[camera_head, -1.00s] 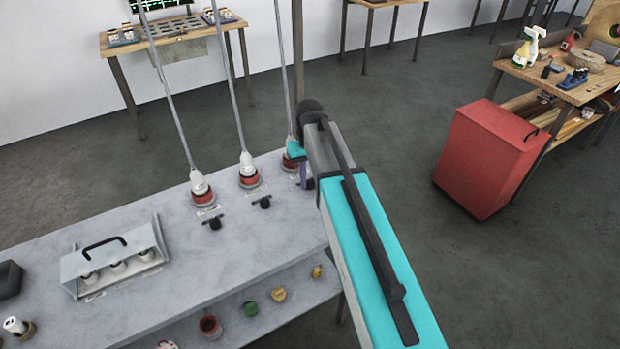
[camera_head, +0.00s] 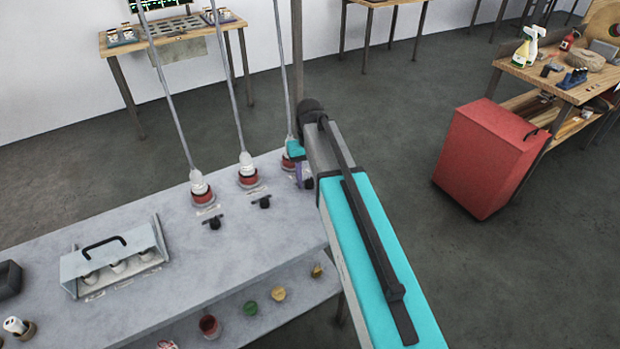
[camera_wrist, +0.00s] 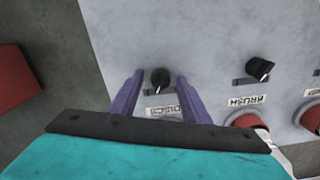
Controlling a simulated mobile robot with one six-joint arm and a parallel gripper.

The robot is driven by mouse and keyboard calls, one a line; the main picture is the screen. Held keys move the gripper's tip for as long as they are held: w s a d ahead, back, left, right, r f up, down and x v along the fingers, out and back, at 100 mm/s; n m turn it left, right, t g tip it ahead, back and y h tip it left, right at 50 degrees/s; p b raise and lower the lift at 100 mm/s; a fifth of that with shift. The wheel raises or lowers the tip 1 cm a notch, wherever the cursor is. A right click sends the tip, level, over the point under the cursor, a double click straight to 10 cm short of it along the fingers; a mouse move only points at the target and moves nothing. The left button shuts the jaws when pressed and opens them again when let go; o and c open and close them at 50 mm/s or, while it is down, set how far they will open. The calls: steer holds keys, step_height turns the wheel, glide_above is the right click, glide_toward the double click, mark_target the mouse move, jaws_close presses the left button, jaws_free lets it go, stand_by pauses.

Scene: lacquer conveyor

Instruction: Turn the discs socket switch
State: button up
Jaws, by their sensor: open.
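The discs socket switch (camera_wrist: 160,78) is a black knob on the grey bench top, beside a white label reading "DISCS" that shows upside down in the wrist view. My gripper (camera_wrist: 160,82) is open, with one purple finger on each side of this knob. I cannot tell whether either finger touches it. In the head view my arm hides most of this switch, and my gripper (camera_head: 303,176) shows only in part beside the rightmost red socket (camera_head: 289,162).
A second black knob labelled "BRUSH" (camera_wrist: 259,69) is to the right, near red sockets (camera_wrist: 243,121). In the head view, plugs with upright cables stand in the sockets (camera_head: 249,178). A grey box with a handle (camera_head: 112,262) sits at left. A red cabinet (camera_head: 490,160) stands on the floor.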

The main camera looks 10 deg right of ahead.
mark_target(310, 180)
steer(key=shift+r, duration=0.1)
step_height(310, 180, up, 14)
steer(key=p, duration=0.8)
steer(key=shift+f+p, duration=0.2)
steer(key=shift+p, duration=0.2)
stand_by(0.3)
